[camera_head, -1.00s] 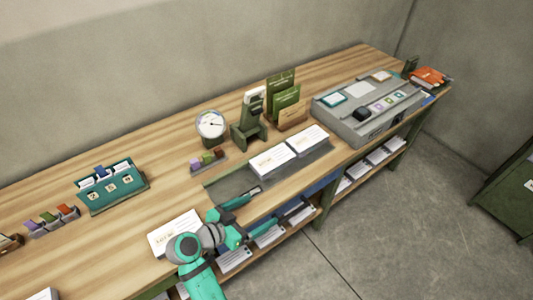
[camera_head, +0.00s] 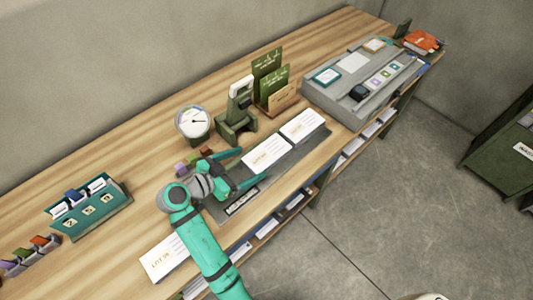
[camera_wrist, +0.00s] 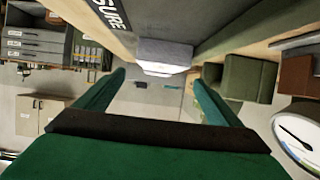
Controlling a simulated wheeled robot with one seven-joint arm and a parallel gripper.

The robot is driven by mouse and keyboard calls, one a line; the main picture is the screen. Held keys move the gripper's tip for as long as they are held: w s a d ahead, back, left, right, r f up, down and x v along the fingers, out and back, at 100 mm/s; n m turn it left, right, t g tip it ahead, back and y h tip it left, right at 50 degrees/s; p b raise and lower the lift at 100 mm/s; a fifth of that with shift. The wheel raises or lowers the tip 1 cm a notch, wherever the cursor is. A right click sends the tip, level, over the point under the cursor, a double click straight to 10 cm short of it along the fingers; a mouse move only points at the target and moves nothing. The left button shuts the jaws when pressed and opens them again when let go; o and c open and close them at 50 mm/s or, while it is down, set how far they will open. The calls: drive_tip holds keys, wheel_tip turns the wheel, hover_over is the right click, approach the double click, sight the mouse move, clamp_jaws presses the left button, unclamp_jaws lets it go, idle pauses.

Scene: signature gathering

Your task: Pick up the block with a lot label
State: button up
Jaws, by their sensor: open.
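White blocks with printed lot labels lie on the wooden bench. Two, a nearer block (camera_head: 266,153) and a farther block (camera_head: 302,126), sit end to end on a dark grey measuring tray (camera_head: 228,207). A third white block (camera_head: 164,258) lies at the bench's front left, partly behind my arm. My gripper (camera_head: 242,168) is open and empty, low over the tray, just left of the nearer tray block. In the wrist view, a block's end (camera_wrist: 163,54) shows ahead between the open fingertips (camera_wrist: 159,76). The lot numbers are too small to read surely.
A dial gauge (camera_head: 194,122), a green stand (camera_head: 237,112) and small coloured pieces (camera_head: 195,160) stand behind the tray. A grey console (camera_head: 340,100) is to the right. A teal card holder (camera_head: 90,210) stands left. A lower shelf runs beneath the bench.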

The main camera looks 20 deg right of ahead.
sight(263, 155)
drive_tip(key=shift+x, duration=3.25)
drive_tip(key=shift+w+a, duration=0.1)
drive_tip(key=c, duration=1.2)
drive_tip(key=shift+w, duration=0.1)
drive_tip(key=shift+c, duration=0.8)
